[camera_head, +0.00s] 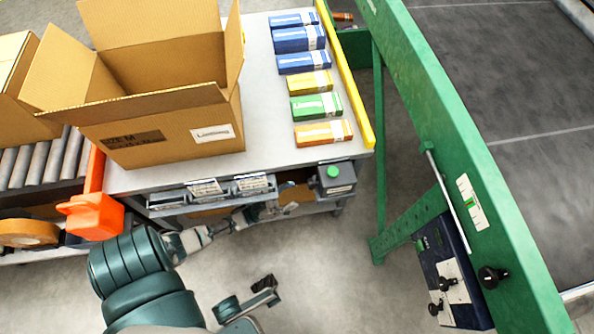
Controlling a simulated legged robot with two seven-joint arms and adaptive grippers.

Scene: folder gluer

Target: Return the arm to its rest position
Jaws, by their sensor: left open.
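My left arm (140,270), with teal rounded links, comes in at the bottom left. My left gripper (252,252) is at its end, in front of the grey worktable. It is open, with its fingers spread apart and only bare floor seen between them. I see nothing held in it. The wrist lies below the table's front edge in the picture, and whether it touches the table cannot be told. My right gripper and right arm are not in view.
An open carton (170,125) and a row of several small boxes (317,106) stand on the worktable (265,120). An orange tape dispenser (92,216) is left. A green machine frame (450,130) with a control box (449,265) stands right. Floor between is clear.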

